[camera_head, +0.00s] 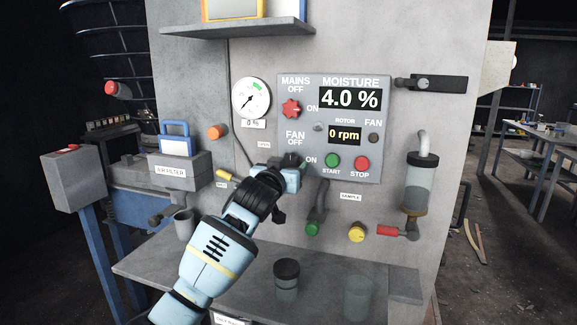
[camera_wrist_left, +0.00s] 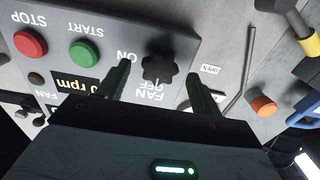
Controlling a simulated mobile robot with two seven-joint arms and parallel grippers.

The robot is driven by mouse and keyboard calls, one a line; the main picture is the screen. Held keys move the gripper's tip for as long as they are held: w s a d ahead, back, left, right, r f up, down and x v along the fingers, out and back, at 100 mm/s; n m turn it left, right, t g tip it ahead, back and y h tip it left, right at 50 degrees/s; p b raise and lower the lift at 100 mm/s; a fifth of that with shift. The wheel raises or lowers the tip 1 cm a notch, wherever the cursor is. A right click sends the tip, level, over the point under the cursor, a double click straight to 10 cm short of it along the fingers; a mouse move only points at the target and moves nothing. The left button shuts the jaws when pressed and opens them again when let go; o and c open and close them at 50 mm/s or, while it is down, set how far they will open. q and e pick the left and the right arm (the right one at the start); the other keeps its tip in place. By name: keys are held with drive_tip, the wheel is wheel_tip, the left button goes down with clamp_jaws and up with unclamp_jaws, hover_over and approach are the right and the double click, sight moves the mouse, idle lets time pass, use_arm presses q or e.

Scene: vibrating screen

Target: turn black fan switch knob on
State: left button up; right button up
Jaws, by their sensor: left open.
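The black fan switch knob (camera_wrist_left: 158,68) shows in the left wrist view, on the grey panel beside the printed words FAN, OFF and ON. In the head view it is mostly hidden by my gripper. My left gripper (camera_head: 291,168) is at the lower left of the control panel (camera_head: 362,165). In the left wrist view its two fingers (camera_wrist_left: 159,72) are open, one on each side of the knob. I cannot tell whether they touch it. The rotor display (camera_head: 345,136) reads 0 rpm. My right gripper is not in view.
The red mains knob (camera_head: 291,108) is above the fan knob. The green start button (camera_head: 332,161) and red stop button (camera_head: 362,163) are to its right. A round gauge (camera_head: 251,98) is at the upper left. Below are a green knob (camera_head: 312,229) and a yellow knob (camera_head: 356,232).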

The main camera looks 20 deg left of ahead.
use_arm(q)
drive_tip(key=shift+w, duration=0.6)
drive_tip(key=c, duration=0.9)
drive_tip(key=shift+c, duration=0.2)
